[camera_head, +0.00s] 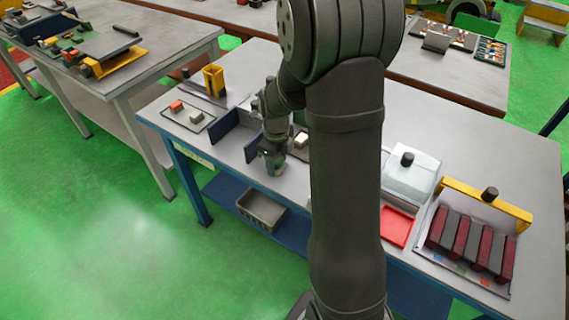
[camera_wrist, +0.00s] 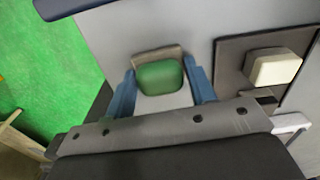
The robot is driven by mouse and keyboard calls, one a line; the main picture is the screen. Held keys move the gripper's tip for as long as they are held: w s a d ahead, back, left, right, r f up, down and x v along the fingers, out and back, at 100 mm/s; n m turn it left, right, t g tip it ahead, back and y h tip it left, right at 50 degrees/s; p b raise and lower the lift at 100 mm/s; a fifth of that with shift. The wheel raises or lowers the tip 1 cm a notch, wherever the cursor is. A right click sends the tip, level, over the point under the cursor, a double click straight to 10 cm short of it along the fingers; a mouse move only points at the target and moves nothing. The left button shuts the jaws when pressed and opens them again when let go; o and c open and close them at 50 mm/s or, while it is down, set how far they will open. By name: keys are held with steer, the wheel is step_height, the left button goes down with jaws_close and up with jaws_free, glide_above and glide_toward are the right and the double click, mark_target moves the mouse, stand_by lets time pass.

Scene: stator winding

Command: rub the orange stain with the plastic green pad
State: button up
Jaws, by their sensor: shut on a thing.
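The green pad (camera_wrist: 160,78) sits between the two blue fingers of my gripper (camera_wrist: 162,84) in the wrist view, and the gripper is shut on it. A brownish strip (camera_wrist: 157,53) shows just beyond the pad; I cannot tell whether it touches the pad or what it is. In the head view my gripper (camera_head: 273,163) is low near the front edge of the grey table, beside a dark blue upright panel (camera_head: 223,127). My arm hides part of the table there. I cannot make out an orange stain in either view.
A pale block (camera_wrist: 272,68) lies on a dark tray right of my gripper; it also shows in the head view (camera_head: 301,140). Left are a tray (camera_head: 186,119) with small blocks and a yellow holder (camera_head: 214,80). A red tray (camera_head: 397,226) and white box (camera_head: 411,178) stand right.

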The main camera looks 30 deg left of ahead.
steer(key=shift+a, duration=0.8)
steer(key=shift+d+r, duration=0.15)
steer(key=shift+r, duration=4)
steer(key=w+d+n, duration=0.2)
steer(key=w+d, duration=0.3)
steer(key=w+d+n, duration=0.2)
steer(key=w+d, duration=0.3)
steer(key=w, duration=0.1)
steer(key=w+d+r+n, duration=0.1)
steer(key=w+d+n, duration=0.2)
steer(key=w+d, duration=0.2)
steer(key=shift+w+d, duration=0.15)
steer(key=shift+w, duration=0.3)
steer(key=w+d+f+n, duration=0.1)
steer(key=w+d+n, duration=0.2)
steer(key=d, duration=0.7)
steer(key=w+d+n, duration=0.4)
steer(key=w+d, duration=0.1)
steer(key=d, duration=0.6)
steer(key=shift+d+f, duration=0.15)
steer(key=shift+f, duration=0.2)
